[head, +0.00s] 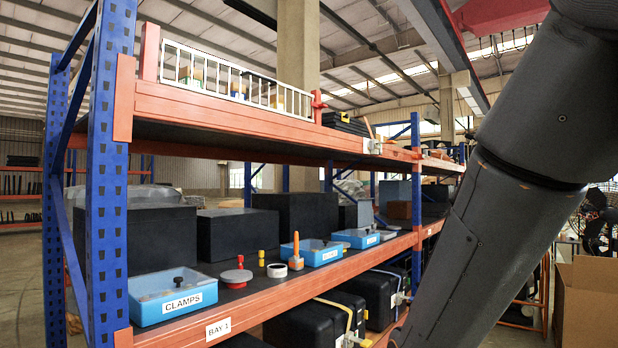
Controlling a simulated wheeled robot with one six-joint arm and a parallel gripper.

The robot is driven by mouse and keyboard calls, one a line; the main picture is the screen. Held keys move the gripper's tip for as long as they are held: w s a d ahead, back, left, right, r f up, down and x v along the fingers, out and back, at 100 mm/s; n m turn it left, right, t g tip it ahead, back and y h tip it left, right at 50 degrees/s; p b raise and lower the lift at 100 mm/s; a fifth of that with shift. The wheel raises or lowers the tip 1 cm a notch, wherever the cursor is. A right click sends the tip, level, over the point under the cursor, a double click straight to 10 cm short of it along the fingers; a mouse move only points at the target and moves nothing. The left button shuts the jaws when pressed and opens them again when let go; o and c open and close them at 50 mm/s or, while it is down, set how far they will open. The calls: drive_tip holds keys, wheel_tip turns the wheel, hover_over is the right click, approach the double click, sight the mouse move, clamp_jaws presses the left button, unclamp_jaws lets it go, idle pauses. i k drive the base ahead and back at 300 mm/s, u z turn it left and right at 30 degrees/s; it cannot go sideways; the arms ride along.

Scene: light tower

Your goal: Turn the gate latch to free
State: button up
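A white barred gate (236,82) stands along the front of the top shelf, between an orange-red post at its left end and a red latch (319,101) at its right end. The latch is small in the head view, and I cannot tell which way it is turned. My gripper is not in view. My dark grey arm crosses the right side of the picture and leaves it at the bottom, well to the right of the latch.
Orange shelf beams (230,110) and a blue upright (110,170) frame the rack. The middle shelf holds blue bins (172,296), dark boxes (250,235) and small tools. Black cases (315,322) sit below. A cardboard box (588,300) stands at the right.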

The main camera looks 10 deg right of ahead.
sight(313, 103)
drive_tip(key=z, duration=0.35)
drive_tip(key=i, duration=1.35)
drive_tip(key=z, duration=0.35)
